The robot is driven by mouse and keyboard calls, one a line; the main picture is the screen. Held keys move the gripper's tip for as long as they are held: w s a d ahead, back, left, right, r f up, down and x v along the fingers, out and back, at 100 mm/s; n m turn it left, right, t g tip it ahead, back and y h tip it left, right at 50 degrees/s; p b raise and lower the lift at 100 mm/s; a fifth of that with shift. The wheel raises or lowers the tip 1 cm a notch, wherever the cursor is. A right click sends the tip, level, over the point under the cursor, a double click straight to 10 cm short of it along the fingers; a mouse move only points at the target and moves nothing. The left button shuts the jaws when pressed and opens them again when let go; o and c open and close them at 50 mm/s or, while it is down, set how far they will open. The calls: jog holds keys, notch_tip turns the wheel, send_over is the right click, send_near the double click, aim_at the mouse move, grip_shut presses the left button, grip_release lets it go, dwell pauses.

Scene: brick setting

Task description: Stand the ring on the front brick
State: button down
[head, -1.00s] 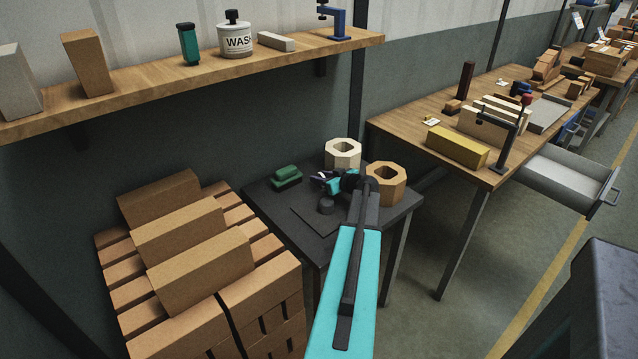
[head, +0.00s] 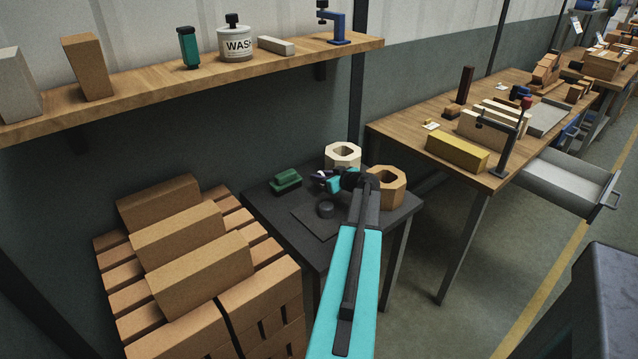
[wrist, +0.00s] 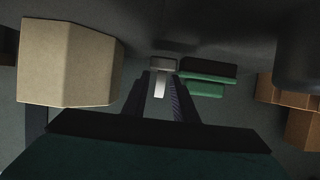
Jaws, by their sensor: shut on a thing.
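My gripper (head: 322,177) is above the small dark table (head: 296,248), pointing left. In the wrist view its fingers (wrist: 160,88) are shut on a small pale grey thing (wrist: 163,64) at their tips. This may be the ring seen edge-on; its hole does not show. Three long brown bricks lie in a row on the stack at left, the front brick (head: 198,273) nearest me with a bare top. It is to the left of and nearer than my gripper. A cream octagonal hollow piece (head: 343,155) and an orange one (head: 387,185) stand on the table behind and right of my gripper.
A green block (head: 286,181) lies on the table just beyond my fingertips. A dark round piece (head: 326,209) sits below my gripper. The wall shelf (head: 190,86) with several items hangs above the stack. A longer workbench (head: 400,127) stands at right.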

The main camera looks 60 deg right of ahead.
aim_at(322, 173)
jog(key=shift+r+b, duration=0.55)
jog(key=shift+r, duration=3.25)
jog(key=shift+s, duration=0.1)
